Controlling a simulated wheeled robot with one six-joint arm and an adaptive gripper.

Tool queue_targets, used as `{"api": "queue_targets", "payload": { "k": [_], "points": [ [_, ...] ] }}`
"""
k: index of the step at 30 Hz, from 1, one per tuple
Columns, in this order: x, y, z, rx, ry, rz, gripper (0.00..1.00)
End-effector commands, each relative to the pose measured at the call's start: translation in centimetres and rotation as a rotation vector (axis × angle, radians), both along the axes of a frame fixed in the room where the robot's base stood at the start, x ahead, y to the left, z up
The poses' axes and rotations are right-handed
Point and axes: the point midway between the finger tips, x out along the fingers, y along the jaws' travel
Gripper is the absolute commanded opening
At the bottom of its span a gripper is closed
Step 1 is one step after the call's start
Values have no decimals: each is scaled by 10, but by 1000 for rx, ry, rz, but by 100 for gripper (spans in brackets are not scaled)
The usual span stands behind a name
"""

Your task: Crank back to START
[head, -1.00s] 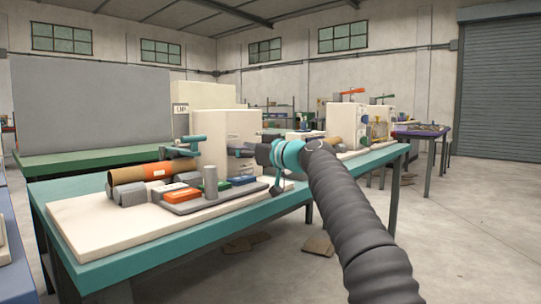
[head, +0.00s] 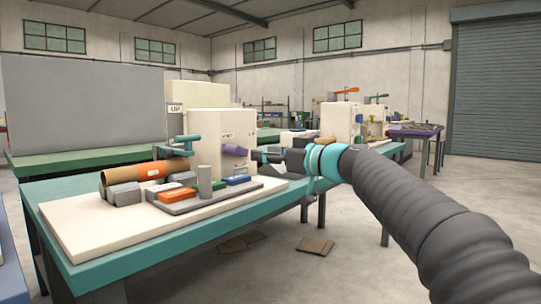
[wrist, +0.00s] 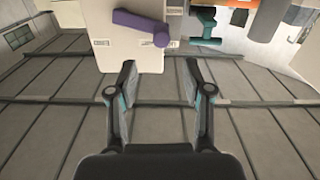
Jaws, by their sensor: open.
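The winder's cream housing (head: 208,128) stands on the teal bench. A purple crank (head: 235,151) sticks out from its right part, and it also shows at the top of the wrist view (wrist: 140,25). My gripper (head: 262,153) is just right of the purple crank in the head view. In the wrist view my gripper (wrist: 160,72) is open and empty, with the crank beyond its fingertips and apart from them. I cannot read any START mark.
Cardboard pieces (head: 315,244) lie on the floor. The floor on the right is clear.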

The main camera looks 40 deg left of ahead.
Motion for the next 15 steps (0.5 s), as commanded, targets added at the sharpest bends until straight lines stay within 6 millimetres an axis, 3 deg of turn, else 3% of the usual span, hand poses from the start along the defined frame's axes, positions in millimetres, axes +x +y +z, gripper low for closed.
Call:
{"api": "queue_targets", "payload": {
  "k": [11, 15],
  "points": [
    [0, -7, 0, 0, -1, 0, 50],
    [3, -6, -4, -14, -12, -13, 20]
  ]
}}
